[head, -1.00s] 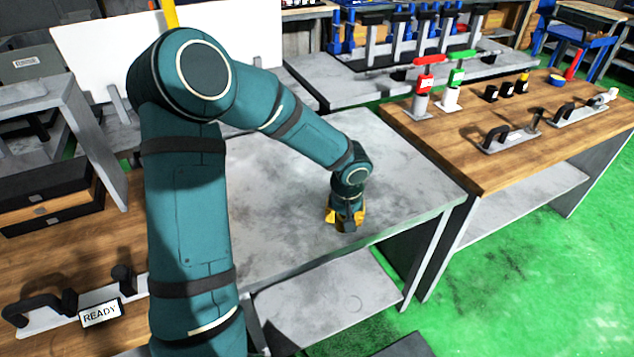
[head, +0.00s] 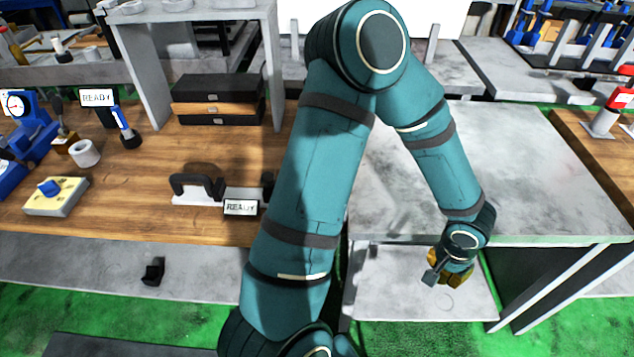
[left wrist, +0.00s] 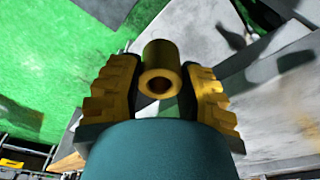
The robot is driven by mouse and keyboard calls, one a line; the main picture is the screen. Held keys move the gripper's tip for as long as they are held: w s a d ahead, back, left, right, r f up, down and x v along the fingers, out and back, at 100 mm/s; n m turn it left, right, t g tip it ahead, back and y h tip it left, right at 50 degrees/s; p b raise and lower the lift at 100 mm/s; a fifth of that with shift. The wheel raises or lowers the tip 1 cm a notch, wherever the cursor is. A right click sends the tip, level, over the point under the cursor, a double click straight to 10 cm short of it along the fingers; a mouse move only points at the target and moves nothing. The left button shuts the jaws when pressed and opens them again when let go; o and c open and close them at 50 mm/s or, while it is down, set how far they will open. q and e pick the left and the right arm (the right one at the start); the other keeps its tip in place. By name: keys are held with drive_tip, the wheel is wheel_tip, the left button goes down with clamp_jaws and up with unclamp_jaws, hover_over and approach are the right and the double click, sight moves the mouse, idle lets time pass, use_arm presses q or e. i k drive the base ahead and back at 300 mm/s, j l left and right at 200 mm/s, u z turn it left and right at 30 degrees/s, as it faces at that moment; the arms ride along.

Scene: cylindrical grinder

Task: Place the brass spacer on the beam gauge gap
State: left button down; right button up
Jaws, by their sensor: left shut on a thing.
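The brass spacer (left wrist: 161,54) is a short hollow yellow cylinder, seen end-on in the left wrist view. My left gripper (left wrist: 159,88) is shut on it, with a ribbed yellow finger on each side. In the head view my left gripper (head: 449,273) hangs in front of the grey table's front edge; the spacer cannot be made out there. A low fixture with a black handle on a pale base (head: 205,190), beside a READY sign (head: 241,207), sits on the wooden bench. I cannot tell whether this is the beam gauge. My right gripper is not in view.
The grey table (head: 535,180) has a bare top. On the wooden bench (head: 120,215) stand a black and wood drawer box (head: 215,103), a white ring (head: 84,153), a yellow block with a blue knob (head: 55,196) and a blue dial gauge (head: 22,120). A grey frame (head: 135,60) stands behind.

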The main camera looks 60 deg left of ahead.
sight(231, 195)
drive_tip(key=k+j+u, duration=0.5)
drive_tip(key=k, duration=0.2)
drive_tip(key=j+u, duration=0.35)
drive_tip(key=i, duration=0.1)
